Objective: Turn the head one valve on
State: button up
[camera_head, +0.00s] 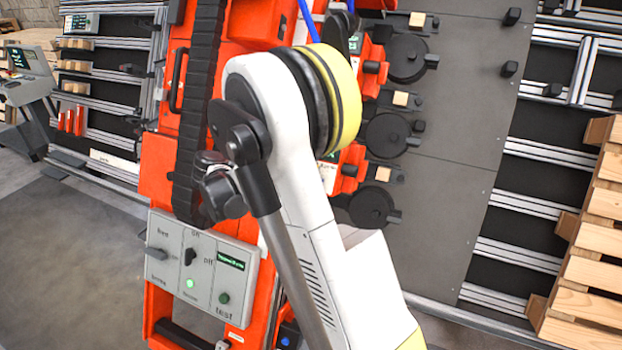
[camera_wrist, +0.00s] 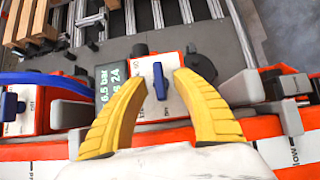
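In the wrist view, my gripper (camera_wrist: 160,77) has two yellow curved fingers, spread open. A blue valve handle (camera_wrist: 159,82) on a light plate stands between the fingertips, with a gap visible on each side. Small lettering beside the handle is too hard to read surely. A second blue valve handle (camera_wrist: 11,106) with an OFF mark sits on a plate at the left edge. I cannot tell from the lettering which valve belongs to head one. In the head view, my arm covers the middle, and my gripper and the handle are hidden.
A display (camera_wrist: 112,80) reading 6.5 bar stands left of the near handle. Grey blocks (camera_wrist: 243,87) flank the plate on the right, and a blue hose (camera_wrist: 45,78) runs left. In the head view, a control panel (camera_head: 202,267) and a black cable chain (camera_head: 199,100) are close to my arm.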

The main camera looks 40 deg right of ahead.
jog(key=v, duration=1.1)
jog(key=shift+a, duration=0.3)
jog(key=shift+w+r, duration=0.1)
jog(key=shift+r, duration=0.05)
